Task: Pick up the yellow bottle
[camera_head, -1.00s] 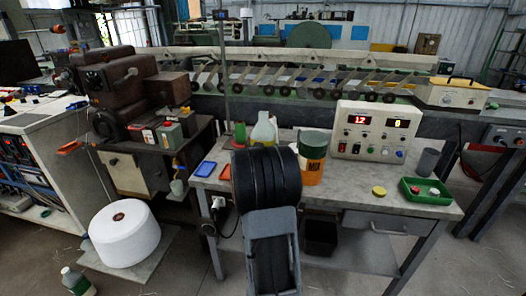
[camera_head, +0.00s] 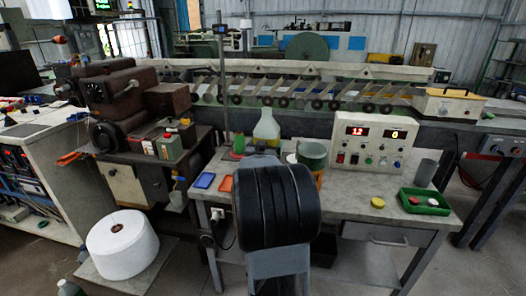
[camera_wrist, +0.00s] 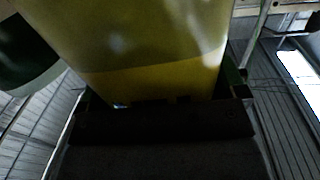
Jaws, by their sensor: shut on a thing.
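The yellow bottle (camera_head: 266,128) is pale and translucent with yellow contents. In the head view it shows upright above my dark arm, at the back of the grey workbench; its lower part is hidden. In the wrist view the bottle (camera_wrist: 150,45) fills the upper middle, close in front of the camera. My gripper (camera_wrist: 168,100) is shut on it, with a dark jaw edge at each side. In the head view my own arm hides the gripper. The bottle's base and any gap to the bench are hidden.
A control box (camera_head: 372,146) is farther right.

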